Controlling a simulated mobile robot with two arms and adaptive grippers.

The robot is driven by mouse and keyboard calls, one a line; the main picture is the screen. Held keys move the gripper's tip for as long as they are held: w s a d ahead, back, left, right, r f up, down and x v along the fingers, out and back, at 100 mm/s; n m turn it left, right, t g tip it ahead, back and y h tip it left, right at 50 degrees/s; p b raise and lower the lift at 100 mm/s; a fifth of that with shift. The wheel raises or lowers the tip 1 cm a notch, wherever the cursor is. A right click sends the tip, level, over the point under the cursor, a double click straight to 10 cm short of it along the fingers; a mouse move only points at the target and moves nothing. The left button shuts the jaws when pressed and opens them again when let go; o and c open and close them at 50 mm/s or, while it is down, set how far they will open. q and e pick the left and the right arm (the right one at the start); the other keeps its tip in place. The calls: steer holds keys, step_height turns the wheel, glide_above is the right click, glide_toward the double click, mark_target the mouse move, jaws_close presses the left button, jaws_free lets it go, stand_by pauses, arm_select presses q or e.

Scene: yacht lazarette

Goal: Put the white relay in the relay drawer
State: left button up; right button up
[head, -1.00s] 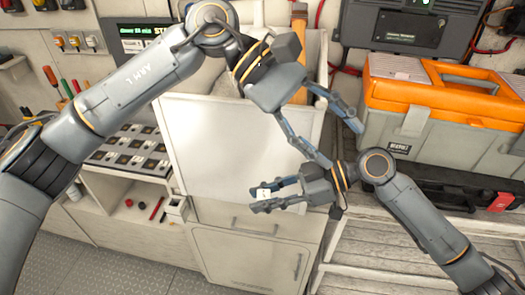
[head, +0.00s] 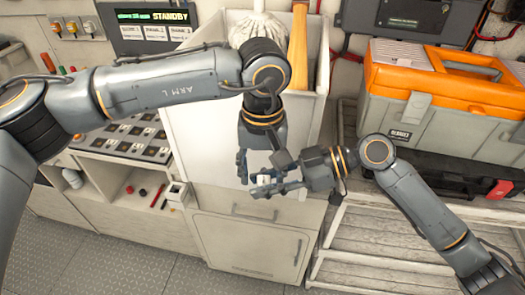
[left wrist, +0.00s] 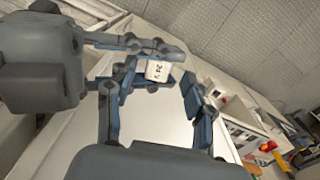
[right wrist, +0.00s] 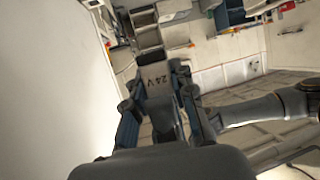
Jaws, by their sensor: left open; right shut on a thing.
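The white relay (head: 264,180) is small and blocky, held out by my right gripper (head: 268,184) in front of the white bin. My left gripper (head: 260,168) is open and points down at the relay. In the left wrist view the relay lies near and between the left fingertips; I cannot tell if they touch it. A closed drawer front with a handle (head: 253,213) is below; I cannot tell whether it is the relay drawer.
The white bin (head: 200,165) stands behind my grippers, with a mop head and wooden handle inside. A panel of dark square slots (head: 130,142) and a shelf with small parts are at left. An orange and grey toolbox (head: 440,90) stands at right above a slatted bench (head: 370,240).

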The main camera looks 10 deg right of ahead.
mark_target(262, 180)
arm_select(q)
steer(key=shift+f, duration=1.75)
jaws_close()
arm_select(e)
steer(key=o, duration=1.1)
steer(key=shift+c, duration=0.2)
steer(key=shift+d, duration=0.15)
